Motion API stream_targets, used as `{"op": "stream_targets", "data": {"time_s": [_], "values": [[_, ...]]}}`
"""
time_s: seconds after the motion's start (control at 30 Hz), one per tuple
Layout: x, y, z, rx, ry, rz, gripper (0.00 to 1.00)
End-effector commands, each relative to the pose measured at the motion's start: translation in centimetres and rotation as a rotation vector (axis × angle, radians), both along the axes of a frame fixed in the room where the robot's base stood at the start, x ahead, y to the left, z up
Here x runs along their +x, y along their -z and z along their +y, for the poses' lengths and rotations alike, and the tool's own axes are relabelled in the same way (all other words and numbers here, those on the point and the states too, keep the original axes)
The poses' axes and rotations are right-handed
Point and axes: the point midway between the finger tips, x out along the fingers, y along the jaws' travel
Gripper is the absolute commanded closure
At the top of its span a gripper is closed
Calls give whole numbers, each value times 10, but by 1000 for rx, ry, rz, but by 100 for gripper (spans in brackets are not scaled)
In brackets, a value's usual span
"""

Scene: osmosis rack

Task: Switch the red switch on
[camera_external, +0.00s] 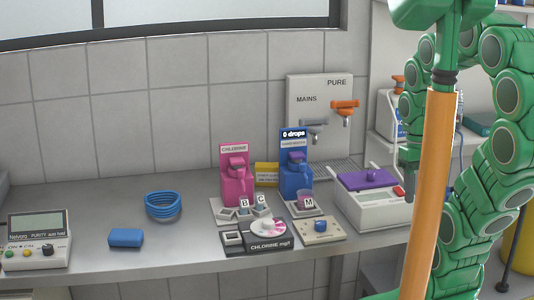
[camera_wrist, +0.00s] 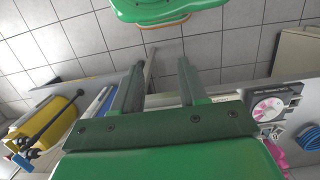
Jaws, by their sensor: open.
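The red switch (camera_external: 398,191) is a small red rocker on the front right corner of a white box-shaped device (camera_external: 372,211) with a purple lid (camera_external: 366,180). The device stands at the right end of the bench. In the external view my gripper (camera_external: 411,190) appears just right of the switch, partly merged with my arm; contact cannot be told. In the wrist view my gripper (camera_wrist: 160,82) has its two fingers apart with nothing between them. The red switch is not clearly visible in the wrist view.
Pink (camera_external: 236,180) and blue (camera_external: 296,178) dispensers stand mid-bench, with a chlorine colour disc (camera_external: 268,227) in front. A blue coil (camera_external: 163,205), blue block (camera_external: 126,238) and meter (camera_external: 38,240) lie left. The wrist view shows tiled floor and a yellow bin (camera_wrist: 45,122).

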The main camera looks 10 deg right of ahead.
Motion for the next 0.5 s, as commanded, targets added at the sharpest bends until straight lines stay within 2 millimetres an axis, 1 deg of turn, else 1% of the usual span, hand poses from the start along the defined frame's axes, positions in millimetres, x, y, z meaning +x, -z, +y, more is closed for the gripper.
{"op": "stream_targets", "data": {"time_s": [0.03, 0.17, 0.2, 0.27, 0.3, 0.37, 0.5], "values": [[0, 0, 0, 0, 0, 0, 62], [3, -1, 0, 6, -20, 0, 82], [6, -2, 0, 12, -38, -1, 88], [13, -4, 0, 23, -76, -3, 97], [18, -5, 1, 35, -110, -6, 100], [29, -9, 1, 54, -172, -15, 100], [56, -17, -1, 104, -339, -33, 100]]}}
